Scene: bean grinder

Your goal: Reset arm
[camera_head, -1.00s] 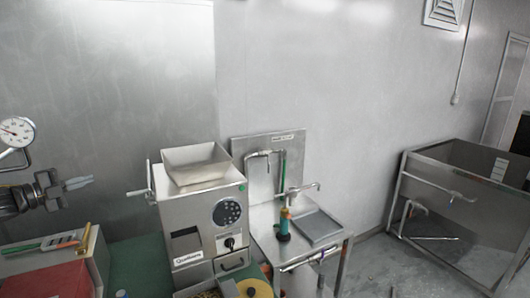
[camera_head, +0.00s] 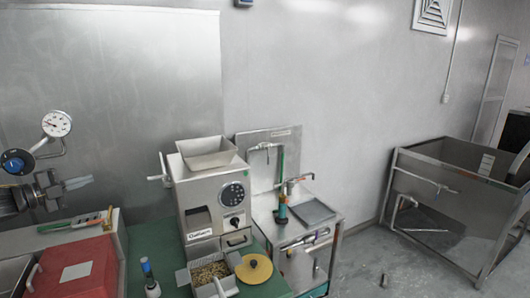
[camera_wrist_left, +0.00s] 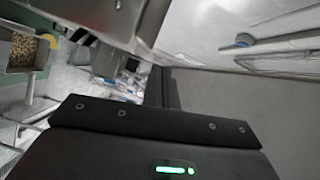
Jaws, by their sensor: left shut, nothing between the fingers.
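My left gripper (camera_head: 77,183) comes in from the left in the head view. Its fingers are shut and empty, held in the air to the left of the grinder. The bean grinder (camera_head: 212,205) is a steel box with a hopper (camera_head: 207,153) on top, a round dark panel on its front and a crank on its left side. A container of beans (camera_head: 208,274) sits at its foot, and beans in a container (camera_wrist_left: 26,50) also show in the left wrist view. My right gripper is not in view.
A red box (camera_head: 80,272) stands below my left gripper. A yellow disc (camera_head: 254,268) and a blue-topped bottle (camera_head: 149,277) are on the green surface by the grinder. A steel sink stand (camera_head: 300,235) is right of it; a steel basin frame (camera_head: 450,205) stands farther right.

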